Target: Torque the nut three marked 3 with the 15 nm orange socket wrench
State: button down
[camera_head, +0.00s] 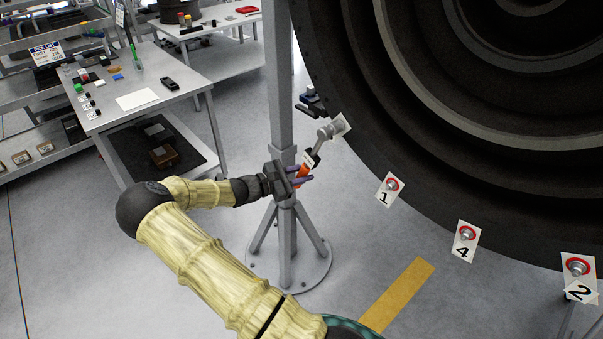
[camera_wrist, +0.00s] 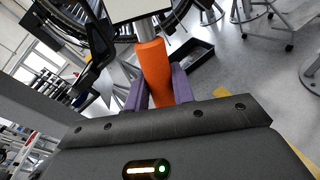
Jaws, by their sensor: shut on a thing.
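My gripper (camera_head: 301,178) has its purple fingers shut on the orange handle of the socket wrench (camera_head: 304,169). That tag's number and nut are hidden.
Tags marked 1 (camera_head: 390,189), 4 (camera_head: 466,241) and 2 (camera_head: 578,277), each with a nut, line the rim of the dark engine (camera_head: 400,150). A grey post (camera_head: 280,90) stands close behind my gripper. A workbench (camera_head: 150,100) stands at the left.

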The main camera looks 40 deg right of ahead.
jog(key=shift+a, duration=0.15)
jog(key=shift+s+a+p, duration=0.15)
jog(key=shift+a+p, duration=0.2)
jog(key=shift+a, duration=1.1)
jog(key=shift+s+a+p, duration=0.1)
jog(key=shift+a+p, duration=0.25)
jog(key=shift+a, duration=1.05)
